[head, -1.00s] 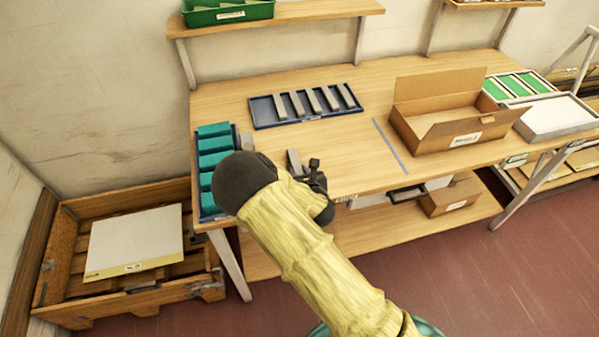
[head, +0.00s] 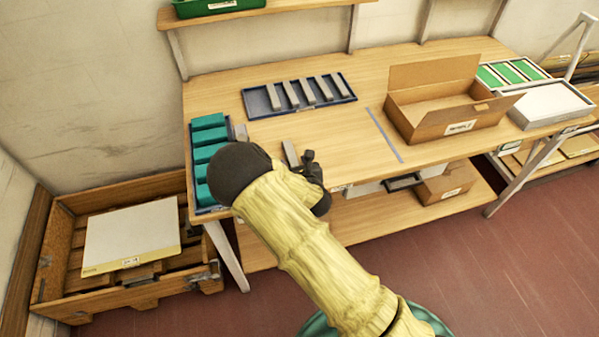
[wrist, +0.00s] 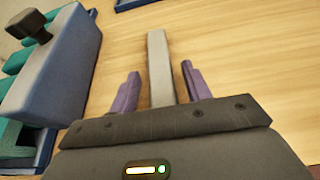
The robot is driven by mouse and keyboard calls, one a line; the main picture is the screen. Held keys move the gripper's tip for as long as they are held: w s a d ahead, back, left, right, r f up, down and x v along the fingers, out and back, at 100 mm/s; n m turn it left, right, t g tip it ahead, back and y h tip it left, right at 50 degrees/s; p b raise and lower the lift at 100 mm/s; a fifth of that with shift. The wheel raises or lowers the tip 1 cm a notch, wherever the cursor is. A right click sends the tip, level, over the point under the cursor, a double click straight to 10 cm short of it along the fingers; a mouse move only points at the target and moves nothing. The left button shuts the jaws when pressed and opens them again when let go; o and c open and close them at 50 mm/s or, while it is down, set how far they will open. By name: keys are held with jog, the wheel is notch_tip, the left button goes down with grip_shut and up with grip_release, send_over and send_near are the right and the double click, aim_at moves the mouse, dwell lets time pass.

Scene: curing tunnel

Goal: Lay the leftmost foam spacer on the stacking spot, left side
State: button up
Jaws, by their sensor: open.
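A loose grey bar (head: 290,152), which looks like a foam spacer, lies flat on the workbench just beyond my gripper (head: 308,163). In the wrist view the same bar (wrist: 158,55) runs between the two purple fingers of my gripper (wrist: 160,78), which are apart, with a gap on each side. Several similar grey bars lie in a row in a dark blue tray (head: 250,105) further back; the leftmost there is a grey bar (head: 273,97). My wrist hides the near end of the loose bar in the head view. I cannot tell which mark is the stacking spot.
A blue tray of teal blocks (head: 208,148) stands at the bench's left end. A blue-grey block with a black knob (wrist: 60,70) is left of my gripper. The mid-bench is clear.

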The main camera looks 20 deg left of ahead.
jog(key=b+v, duration=0.2)
jog(key=v, duration=1)
jog(key=shift+f, duration=0.1)
dwell(0.4)
jog(key=w+d+r+m+g+h, duration=0.1)
jog(key=d+m+g+h, duration=0.4)
jog(key=d+m, duration=1.5)
jog(key=s+d+r+m+g+h, duration=0.1)
jog(key=s+d+r+m+g, duration=0.1)
jog(key=m, duration=0.9)
jog(key=s+d+r+m+g+h, duration=0.1)
jog(key=s+d+r+m, duration=0.4)
jog(key=s+r+m, duration=0.2)
jog(key=s+m, duration=0.2)
jog(key=m, duration=0.2)
jog(key=shift+s+d+r+g, duration=0.3)
jog(key=shift+s+r+g, duration=0.05)
jog(key=shift+g, duration=0.05)
